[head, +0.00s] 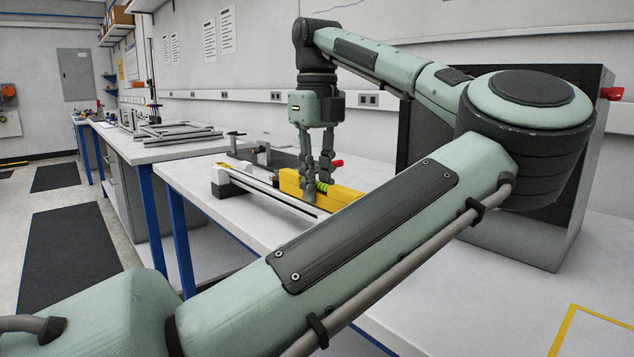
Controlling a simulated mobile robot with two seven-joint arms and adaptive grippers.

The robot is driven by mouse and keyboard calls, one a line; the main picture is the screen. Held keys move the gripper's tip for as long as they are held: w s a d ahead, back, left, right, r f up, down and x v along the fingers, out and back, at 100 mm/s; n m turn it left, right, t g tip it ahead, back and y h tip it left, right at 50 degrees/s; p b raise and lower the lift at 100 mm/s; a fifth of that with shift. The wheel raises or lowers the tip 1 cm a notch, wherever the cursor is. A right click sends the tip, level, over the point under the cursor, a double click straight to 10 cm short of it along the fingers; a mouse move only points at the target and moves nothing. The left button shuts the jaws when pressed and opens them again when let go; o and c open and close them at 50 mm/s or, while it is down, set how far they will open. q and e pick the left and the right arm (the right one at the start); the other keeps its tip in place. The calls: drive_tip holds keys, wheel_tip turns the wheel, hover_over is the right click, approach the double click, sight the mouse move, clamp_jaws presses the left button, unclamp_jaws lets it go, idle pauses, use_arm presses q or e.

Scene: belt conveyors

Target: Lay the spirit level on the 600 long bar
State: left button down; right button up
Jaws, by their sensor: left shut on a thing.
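The yellow spirit level (345,194) with a green vial shows in the head view at mid-table. My left gripper (317,190) points straight down from above and is shut on it around the vial. The light aluminium bar (262,188) runs diagonally along the table, with a dark end block at its far left end. The level lies roughly along the bar, at its rear side or over it; I cannot tell whether they touch. The level's right end is hidden behind my left forearm. My right gripper is not in view.
A dark box-like cabinet (540,233) stands at the right of the white table (235,212). Dark clamp-like fixtures (262,152) and a red-handled item (337,163) are behind the level. Yellow tape (563,330) marks the front right. Another bench stands at the back left.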

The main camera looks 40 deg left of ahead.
use_arm(q)
drive_tip(key=c, duration=1.3)
unclamp_jaws()
drive_tip(key=shift+c, duration=0.2)
wheel_tip(320, 180, up, 12)
drive_tip(key=shift+f, duration=0.1)
